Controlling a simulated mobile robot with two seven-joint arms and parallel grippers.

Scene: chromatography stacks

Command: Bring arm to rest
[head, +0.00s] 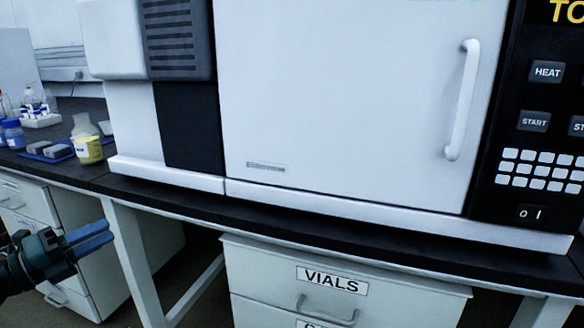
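My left gripper (110,232) is at the lower left, below the front edge of the dark bench top. Its two blue fingers lie close together and point right. It looks shut, and I see nothing between the fingers. Only the gripper and a bit of my dark wrist show; the rest of the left arm is out of frame. My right arm and gripper are not in view.
A large white instrument (340,90) with a door handle (462,100) and keypad stands on the bench (90,172). Left of it are a yellow-labelled bottle (87,148) and other labware. Below are a VIALS drawer (262,268), a left drawer cabinet (28,200) and a white table leg (130,262).

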